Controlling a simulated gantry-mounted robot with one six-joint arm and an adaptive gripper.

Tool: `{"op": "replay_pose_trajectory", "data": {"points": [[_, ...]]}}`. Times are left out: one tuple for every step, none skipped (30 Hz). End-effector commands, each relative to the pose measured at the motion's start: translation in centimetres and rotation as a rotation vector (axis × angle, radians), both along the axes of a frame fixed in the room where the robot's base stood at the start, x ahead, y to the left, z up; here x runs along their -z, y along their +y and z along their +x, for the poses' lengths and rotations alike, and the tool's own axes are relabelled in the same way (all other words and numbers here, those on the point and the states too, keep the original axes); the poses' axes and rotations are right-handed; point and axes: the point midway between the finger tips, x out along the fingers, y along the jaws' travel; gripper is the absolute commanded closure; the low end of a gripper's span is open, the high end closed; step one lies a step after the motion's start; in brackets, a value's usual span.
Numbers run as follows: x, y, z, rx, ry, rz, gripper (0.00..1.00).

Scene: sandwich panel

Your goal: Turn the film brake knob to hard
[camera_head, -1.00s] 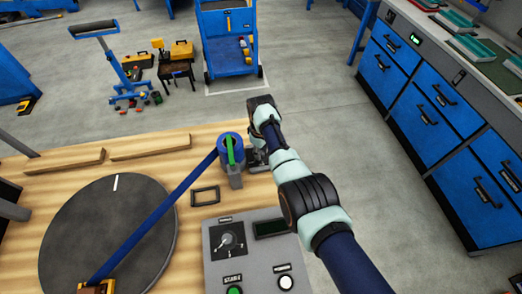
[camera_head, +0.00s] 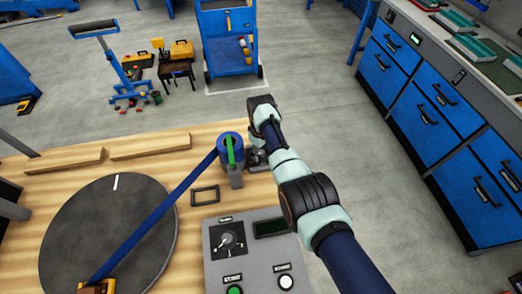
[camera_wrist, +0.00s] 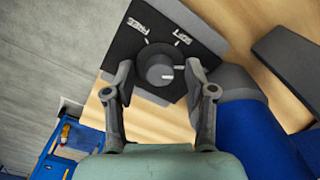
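The film brake knob (camera_wrist: 159,70) is a round grey dial on a dark plate (camera_wrist: 125,47) in the wrist view. Labels FREE and SOFT are readable at the plate's upper side; no HARD label is readable. The knob carries a short pale mark near its lower right, whose exact setting I cannot tell. My gripper (camera_wrist: 159,76) is open, with one finger on each side of the knob and visible gaps between. In the head view my gripper (camera_head: 258,156) is low beside the blue film roll (camera_head: 231,147), and the brake knob cannot be made out there.
Blue film (camera_head: 155,215) stretches from the roll to the dark turntable (camera_head: 105,240). A control panel (camera_head: 260,262) with another dial (camera_head: 227,239) and buttons stands in front. The roll's blue side (camera_wrist: 250,140) is close at right in the wrist view.

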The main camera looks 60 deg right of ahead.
Motion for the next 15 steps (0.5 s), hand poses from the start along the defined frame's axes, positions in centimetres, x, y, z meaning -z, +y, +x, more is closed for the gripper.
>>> {"op": "replay_pose_trajectory", "data": {"points": [[0.0,0.0,0.0,0.000,0.000,0.000,0.45],[0.0,0.0,0.0,0.000,0.000,0.000,0.45],[0.0,0.0,0.0,0.000,0.000,0.000,0.45],[0.0,0.0,0.0,0.000,0.000,0.000,0.45],[-0.1,0.0,0.0,0.000,0.000,0.000,0.45],[-0.3,0.0,0.0,0.000,-0.002,-0.002,0.45],[-0.5,-0.1,0.1,-0.001,-0.002,-0.002,0.45],[-0.9,-0.1,0.1,-0.001,-0.002,-0.002,0.45],[-1.5,-0.1,0.1,-0.001,-0.002,-0.003,0.45],[-2.1,-0.1,0.1,-0.001,-0.003,-0.003,0.45],[-2.8,-0.1,0.1,-0.001,-0.003,-0.003,0.45],[-3.8,-0.1,0.1,0.000,-0.003,-0.004,0.45],[-4.6,-0.1,0.1,0.000,-0.003,-0.004,0.45],[-5.4,-0.1,0.1,0.000,-0.004,-0.004,0.45],[-6.4,-0.1,0.1,0.000,-0.003,-0.004,0.45]]}}
